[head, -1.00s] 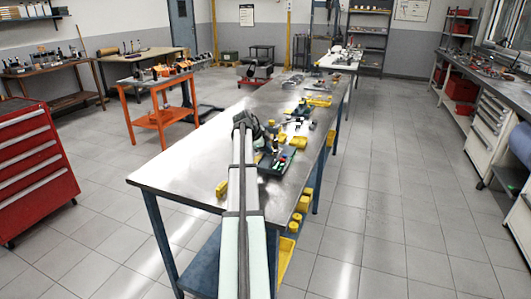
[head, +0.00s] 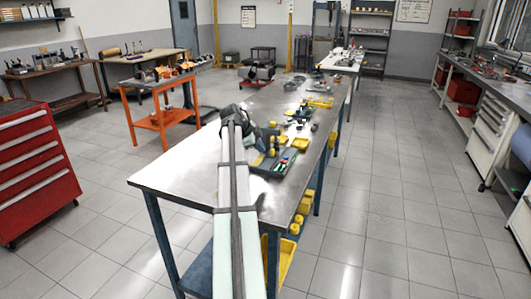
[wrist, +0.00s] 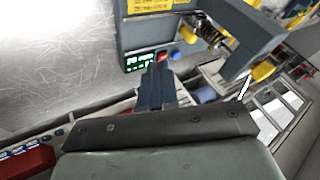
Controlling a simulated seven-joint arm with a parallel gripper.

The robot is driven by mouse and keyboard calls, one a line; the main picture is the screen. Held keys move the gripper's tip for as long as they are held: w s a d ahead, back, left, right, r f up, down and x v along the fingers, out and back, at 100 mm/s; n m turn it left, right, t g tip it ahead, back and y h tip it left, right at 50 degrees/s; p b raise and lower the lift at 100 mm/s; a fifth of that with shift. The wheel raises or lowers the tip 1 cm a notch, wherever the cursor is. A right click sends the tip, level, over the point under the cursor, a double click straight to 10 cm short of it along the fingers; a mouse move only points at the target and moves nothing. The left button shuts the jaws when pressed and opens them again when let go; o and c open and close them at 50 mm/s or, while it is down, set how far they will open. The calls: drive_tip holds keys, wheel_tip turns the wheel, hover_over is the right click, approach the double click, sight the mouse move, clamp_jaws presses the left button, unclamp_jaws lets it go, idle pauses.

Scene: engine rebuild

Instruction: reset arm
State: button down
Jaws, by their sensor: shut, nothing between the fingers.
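My arm reaches out over the steel workbench (head: 165,178) in the head view, with its wrist end above the middle of the bench. The fingers are hidden by the arm there. In the wrist view my gripper (wrist: 157,72) shows as dark fingers closed together, with nothing held between them. Just past the fingertips is a dark grey unit (wrist: 128,38) with a yellow label, a green display, a red button and a blue knob. I cannot tell whether the fingertips touch it.
Yellow parts (head: 300,144) and tools lie farther along the bench. Yellow bins (head: 305,203) sit below its right edge. A red tool cabinet (head: 32,168) and an orange cart (head: 160,118) stand left. The bench's near left is clear.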

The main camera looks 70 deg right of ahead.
drive_tip(key=shift+v, duration=1.8)
